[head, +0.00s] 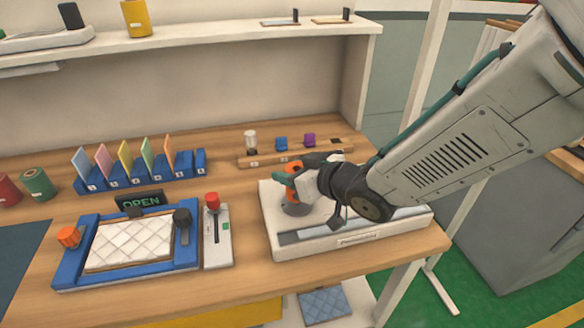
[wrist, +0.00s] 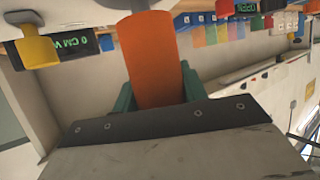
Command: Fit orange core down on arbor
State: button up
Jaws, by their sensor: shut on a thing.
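The orange core (head: 292,193) is held by my gripper (head: 290,180) over the white fixture (head: 275,238) at the right of the bench. A round grey base (head: 296,209) shows directly below the core. No bare arbor post shows, and I cannot tell whether the core is around it or how far down it sits. In the wrist view the orange core (wrist: 148,62) fills the gap between the green fingers of my gripper (wrist: 155,95). The fingers are shut on it. My wrist hides part of the fixture.
A blue frame (head: 75,262) with a white quilted pad and an OPEN sign (head: 139,201) stands left. A red-knobbed lever (head: 212,198) is between it and the fixture. A wooden strip (head: 262,160) with small pieces and a blue card rack (head: 125,186) lie behind.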

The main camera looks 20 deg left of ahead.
jog(key=shift+f, duration=1.2)
jog(key=o, duration=1.1)
jog(key=shift+c, duration=0.2)
jog(key=v, duration=0.7)
jog(key=shift+s+d+r, duration=0.1)
jog(key=shift+d, duration=0.25)
